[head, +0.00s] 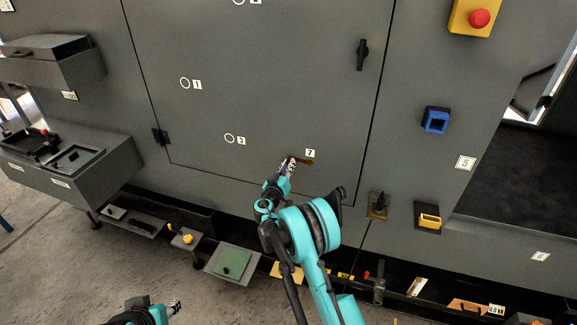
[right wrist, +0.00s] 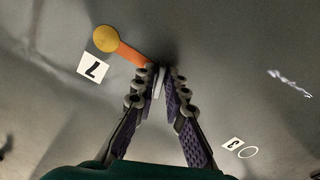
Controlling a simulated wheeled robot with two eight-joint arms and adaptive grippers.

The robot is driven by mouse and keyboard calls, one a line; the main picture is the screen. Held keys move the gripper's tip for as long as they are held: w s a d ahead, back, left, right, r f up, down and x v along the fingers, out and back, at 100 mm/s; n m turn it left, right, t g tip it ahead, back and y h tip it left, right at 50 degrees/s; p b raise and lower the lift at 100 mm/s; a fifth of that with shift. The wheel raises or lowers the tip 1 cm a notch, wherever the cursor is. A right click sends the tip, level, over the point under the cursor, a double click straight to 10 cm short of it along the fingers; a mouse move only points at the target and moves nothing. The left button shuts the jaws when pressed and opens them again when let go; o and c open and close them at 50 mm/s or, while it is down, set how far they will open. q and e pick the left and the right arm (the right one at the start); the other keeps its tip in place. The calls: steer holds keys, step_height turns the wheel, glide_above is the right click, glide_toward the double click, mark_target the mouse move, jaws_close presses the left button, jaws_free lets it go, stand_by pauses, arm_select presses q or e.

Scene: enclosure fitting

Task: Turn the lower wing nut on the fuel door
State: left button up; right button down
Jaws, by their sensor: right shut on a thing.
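The fuel door (head: 270,90) is a large grey panel with a dark handle. Low on it, beside label 7, is a small brown-orange piece (head: 304,161), which I take to be the lower wing nut. In the right wrist view it shows as an orange arm with a round yellow end (right wrist: 106,38). My right gripper (head: 289,163) is at this piece; its fingertips (right wrist: 161,76) are close together on a thin pale part by the orange arm's inner end. The fingers hide the exact contact. My left gripper (head: 175,305) is low at the left, away from the door; its jaws are too small to judge.
Small shelves, one with a green pad (head: 231,263), stick out below the door. A blue socket (head: 436,120), a yellow socket (head: 429,221) and a red button (head: 480,18) are on the right. A grey console (head: 62,160) juts out at left.

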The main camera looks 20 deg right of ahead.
steer(key=shift+m, duration=1.9)
steer(key=c, duration=1.6)
jaws_free()
steer(key=shift+a, duration=0.15)
steer(key=v, duration=1.1)
steer(key=shift+s+a, duration=0.2)
steer(key=shift+s, duration=0.15)
